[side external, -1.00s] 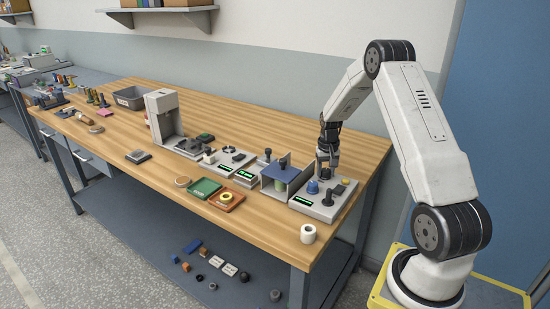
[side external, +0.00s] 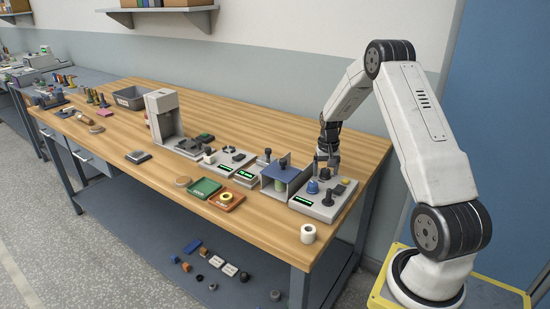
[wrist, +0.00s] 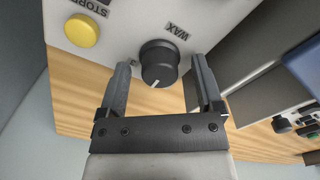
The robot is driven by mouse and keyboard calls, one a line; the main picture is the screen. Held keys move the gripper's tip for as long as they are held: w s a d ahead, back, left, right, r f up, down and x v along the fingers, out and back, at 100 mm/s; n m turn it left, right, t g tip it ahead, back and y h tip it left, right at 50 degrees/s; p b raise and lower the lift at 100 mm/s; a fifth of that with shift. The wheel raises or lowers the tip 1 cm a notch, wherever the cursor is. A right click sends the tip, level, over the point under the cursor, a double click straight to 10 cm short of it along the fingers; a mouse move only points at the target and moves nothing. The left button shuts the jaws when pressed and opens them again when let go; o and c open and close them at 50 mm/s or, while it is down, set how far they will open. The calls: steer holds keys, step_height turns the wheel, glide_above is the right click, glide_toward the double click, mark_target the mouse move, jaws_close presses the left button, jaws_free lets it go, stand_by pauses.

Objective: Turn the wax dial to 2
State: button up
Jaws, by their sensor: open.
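The wax dial (wrist: 159,64) is a black round knob with a white pointer line, on a pale panel under the printed word WAX in the wrist view. Its pointer aims down and slightly left in that picture. My gripper (wrist: 160,75) is open, with one finger on each side of the dial and gaps showing between fingers and knob. In the side view my gripper (side external: 327,168) is over the back of the grey control box (side external: 309,209), and the dial is too small there to make out. The scale marks by the dial are mostly hidden.
A yellow button (wrist: 82,30) marked STOP sits beside the dial. A blue dome (side external: 312,187) and a green display are on the same box. A stand with a blue top (side external: 283,172) is close to the left. A white roll (side external: 308,233) stands in front.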

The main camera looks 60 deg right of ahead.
mark_target(326, 170)
steer(key=shift+r, duration=3.9)
steer(key=w+a+r+n+t, duration=0.15)
steer(key=a+n, duration=0.35)
steer(key=a, duration=1.5)
steer(key=s+a+n, duration=0.2)
steer(key=s+a, duration=0.2)
steer(key=a, duration=0.3)
steer(key=s+a+n+t, duration=0.1)
steer(key=s+a+n, duration=0.2)
steer(key=s+a, duration=0.2)
steer(key=shift+s+a+f, duration=0.15)
steer(key=shift+s+a, duration=0.05)
steer(key=shift+a, duration=1.55)
